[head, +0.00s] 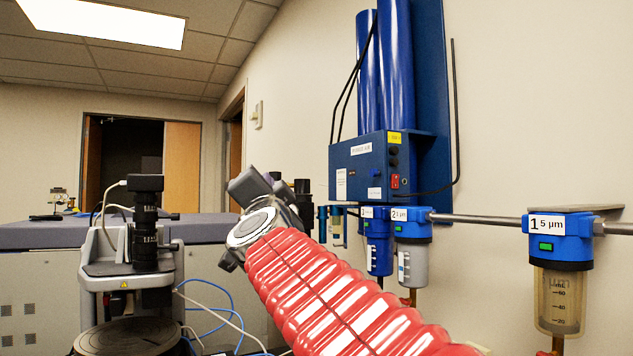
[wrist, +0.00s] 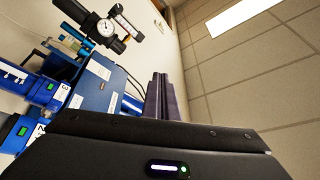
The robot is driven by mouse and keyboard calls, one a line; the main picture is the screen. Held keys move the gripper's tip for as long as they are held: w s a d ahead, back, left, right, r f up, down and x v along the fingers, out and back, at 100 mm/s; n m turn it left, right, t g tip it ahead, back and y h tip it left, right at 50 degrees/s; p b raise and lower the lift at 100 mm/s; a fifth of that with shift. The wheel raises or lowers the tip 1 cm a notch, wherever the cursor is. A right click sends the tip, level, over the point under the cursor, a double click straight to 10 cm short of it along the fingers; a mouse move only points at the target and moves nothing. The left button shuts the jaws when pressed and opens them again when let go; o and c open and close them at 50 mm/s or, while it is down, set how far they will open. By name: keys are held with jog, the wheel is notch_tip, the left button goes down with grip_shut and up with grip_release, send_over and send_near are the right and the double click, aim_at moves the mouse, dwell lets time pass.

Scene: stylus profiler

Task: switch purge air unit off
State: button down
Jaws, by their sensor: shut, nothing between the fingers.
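The purge air unit (head: 352,172) is a blue wall-mounted box with a label, two tall blue cylinders and a blue back plate above it. A small red switch (head: 395,181) sits at the right of its front, below dark round parts and a yellow label; its position is too small to tell. In the wrist view the unit's blue box (wrist: 97,88) lies left of my gripper (wrist: 160,78), tilted, and I cannot make out the switch there. My gripper's fingers are together and empty, apart from the box. In the head view my red-sleeved arm and wrist hide the fingertips.
Blue-topped filters stand along a pipe under the unit: one clear-bowled filter (head: 560,270) at right, one grey-bowled filter (head: 412,255) nearer the box. A pressure gauge (wrist: 106,27) shows in the wrist view. A black hose (head: 455,120) runs beside the unit. A microscope-like instrument (head: 146,230) stands left.

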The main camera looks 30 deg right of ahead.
jog(key=s+d+r+m+g+h, duration=0.1)
jog(key=d+r+m+g+h, duration=0.2)
jog(key=d+r+m+h, duration=0.3)
jog(key=m+g+h, duration=0.5)
jog(key=m+g, duration=0.6)
jog(key=m, duration=0.1)
send_near(392, 178)
jog(key=s+a+r, duration=0.2)
jog(key=a+r, duration=0.3)
jog(key=a, duration=0.1)
jog(key=s+f+m+g, duration=0.1)
jog(key=d+f+m+g+y, duration=0.1)
jog(key=s+d+f+m+g, duration=0.1)
jog(key=g, duration=0.1)
jog(key=shift+s+d+f, duration=0.2)
jog(key=shift+s+f, duration=0.1)
jog(key=shift+f, duration=0.1)
jog(key=d, duration=0.3)
jog(key=w+d, duration=0.1)
jog(key=d, duration=0.6)
jog(key=shift+w+d+r, duration=0.1)
jog(key=shift+w+d, duration=0.05)
jog(key=shift+w+r, duration=0.1)
jog(key=shift+w, duration=0.3)
jog(key=shift+w+r, duration=0.2)
jog(key=shift+w, duration=1.4)
jog(key=shift+d, duration=0.1)
